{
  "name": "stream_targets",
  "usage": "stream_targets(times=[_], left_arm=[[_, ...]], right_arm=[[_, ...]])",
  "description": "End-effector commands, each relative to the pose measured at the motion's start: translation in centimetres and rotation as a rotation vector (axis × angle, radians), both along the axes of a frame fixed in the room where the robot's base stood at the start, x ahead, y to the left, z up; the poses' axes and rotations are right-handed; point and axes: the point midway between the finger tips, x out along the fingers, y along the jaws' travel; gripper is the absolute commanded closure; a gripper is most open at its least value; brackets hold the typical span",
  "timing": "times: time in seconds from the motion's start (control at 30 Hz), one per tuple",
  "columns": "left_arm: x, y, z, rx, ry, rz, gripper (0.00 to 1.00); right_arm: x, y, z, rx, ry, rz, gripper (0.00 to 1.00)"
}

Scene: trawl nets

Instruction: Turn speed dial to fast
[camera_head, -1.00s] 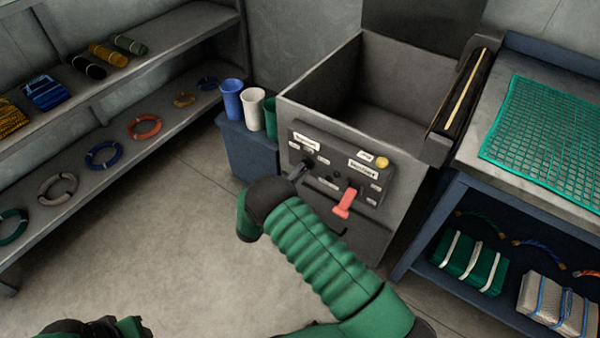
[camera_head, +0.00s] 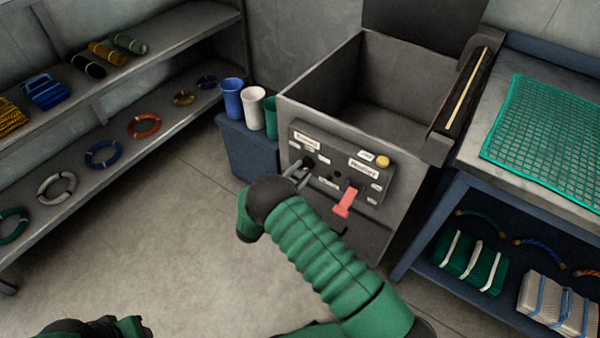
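The control panel (camera_head: 335,172) is on the front of the grey open-topped machine. A dark round dial (camera_head: 308,162) sits at its upper left, under a white label; the lettering is too small to read surely. My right gripper (camera_head: 297,173) is at the panel's left side, just below and left of the dial. Its two grey fingers show a gap between them, and nothing is seen held. Whether a fingertip touches the dial I cannot tell. My green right arm hides part of the panel's lower left. Only part of my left arm shows at the bottom left.
A red lever (camera_head: 345,203) and a yellow button (camera_head: 383,161) are on the panel's right. A blue bin (camera_head: 248,151) with cups stands left of the machine. A bench (camera_head: 480,150) with green netting is at the right, shelves (camera_head: 120,155) at the left.

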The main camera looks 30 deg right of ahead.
Motion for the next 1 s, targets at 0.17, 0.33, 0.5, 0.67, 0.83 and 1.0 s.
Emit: stream_targets(times=[0.17, 0.33, 0.5, 0.67, 0.83, 1.0], left_arm=[[0.0, 0.0, 0.0, 0.0, 0.0, 0.0, 0.64], [0.0, 0.0, 0.4, 0.0, 0.0, 0.0, 0.64], [0.0, 0.0, 1.5, 0.0, 0.0, 0.0, 0.64], [0.0, 0.0, 2.3, 0.0, 0.0, 0.0, 0.64], [0.0, 0.0, 2.9, 0.0, 0.0, 0.0, 0.64], [0.0, 0.0, 3.1, 0.0, 0.0, 0.0, 0.64]], right_arm=[[0.0, -0.1, 0.1, -0.002, -0.002, -0.001, 0.65], [-0.4, 1.0, 0.3, -0.002, -0.001, 0.001, 0.65], [-1.9, 4.8, 0.4, -0.002, 0.0, 0.003, 0.65], [-3.8, 9.3, 0.3, -0.002, 0.0, 0.004, 0.65], [-5.4, 13.3, 0.2, -0.002, 0.0, 0.002, 0.65], [-6.3, 15.3, 0.1, -0.003, -0.001, 0.0, 0.65]])
